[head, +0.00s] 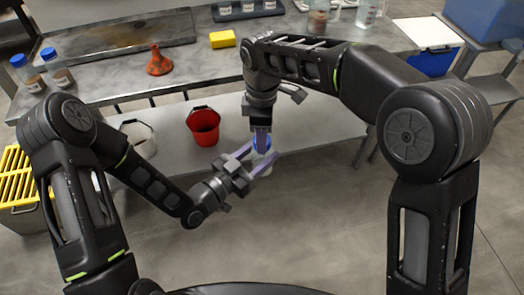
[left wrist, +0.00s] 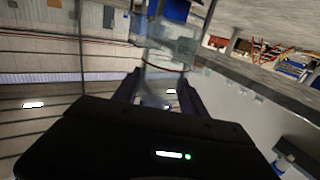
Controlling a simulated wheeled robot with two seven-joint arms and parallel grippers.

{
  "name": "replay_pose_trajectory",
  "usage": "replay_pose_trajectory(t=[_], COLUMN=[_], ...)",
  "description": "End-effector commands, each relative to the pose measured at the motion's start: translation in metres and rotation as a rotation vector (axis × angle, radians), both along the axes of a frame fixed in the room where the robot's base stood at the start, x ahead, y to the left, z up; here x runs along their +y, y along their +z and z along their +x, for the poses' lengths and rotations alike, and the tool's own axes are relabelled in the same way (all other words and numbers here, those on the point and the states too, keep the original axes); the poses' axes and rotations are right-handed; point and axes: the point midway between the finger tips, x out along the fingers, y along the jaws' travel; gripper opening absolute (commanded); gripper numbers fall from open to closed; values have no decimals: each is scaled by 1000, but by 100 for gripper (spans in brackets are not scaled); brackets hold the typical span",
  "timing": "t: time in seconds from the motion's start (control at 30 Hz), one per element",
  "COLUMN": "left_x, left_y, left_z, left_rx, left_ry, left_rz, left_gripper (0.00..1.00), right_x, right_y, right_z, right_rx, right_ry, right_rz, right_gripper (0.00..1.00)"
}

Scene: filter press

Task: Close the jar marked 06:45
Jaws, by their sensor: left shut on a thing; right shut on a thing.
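In the head view, a small clear jar (head: 265,169) is held in front of the bench, above the floor. My left gripper (head: 260,163) is shut on the jar's body from the left. My right gripper (head: 262,140) comes from above, shut on a blue lid (head: 261,148) at the jar's top. Whether the lid is seated on the jar is hidden by the fingers. In the left wrist view, the clear jar (left wrist: 160,55) shows between the left fingers. The 06:45 marking cannot be read in either view.
An orange funnel (head: 159,62) and a yellow block (head: 222,39) are on the bench. A red bucket (head: 203,127) and a pale bucket (head: 138,140) are below. A yellow-slatted bin (head: 17,176) stands at left.

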Motion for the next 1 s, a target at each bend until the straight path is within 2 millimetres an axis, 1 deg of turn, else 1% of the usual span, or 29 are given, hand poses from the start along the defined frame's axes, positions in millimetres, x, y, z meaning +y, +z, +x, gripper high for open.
replay_pose_trajectory(t=[0.1, 0.27, 0.5, 0.6, 0.63, 0.77, 0.8, 1.0], left_x=[1, 1, 1, 1, 1, 0, 0, 0], left_y=[0, 0, 0, 0, 0, 0, 0, 0], left_z=[0, 0, 0, 0, 0, 0, 0, 0], left_rx=[0, 0, 0, 0, 0, 0, 0, 0], left_ry=[2, 2, 2, 2, 2, 1, 1, 1], left_rz=[0, 0, 0, 0, 0, 0, 0, 0], left_gripper=[0, 0, 0, 0, 0, 0, 0, 0], right_x=[0, 0, 1, 1, 1, 0, 0, 0], right_y=[0, -1, -1, -1, -1, -1, -1, -1], right_z=[-1, -1, 0, 0, 0, 0, 0, 0], right_rx=[1, -1, -2, -2, -2, -1, -1, -1], right_ry=[-311, -751, -1415, -1641, -1693, -1676, -1676, -1674], right_rz=[-1, -2, -1, 0, 0, 0, 0, 0], right_gripper=[0, 0, 0, 0, 0, 0, 43, 59])
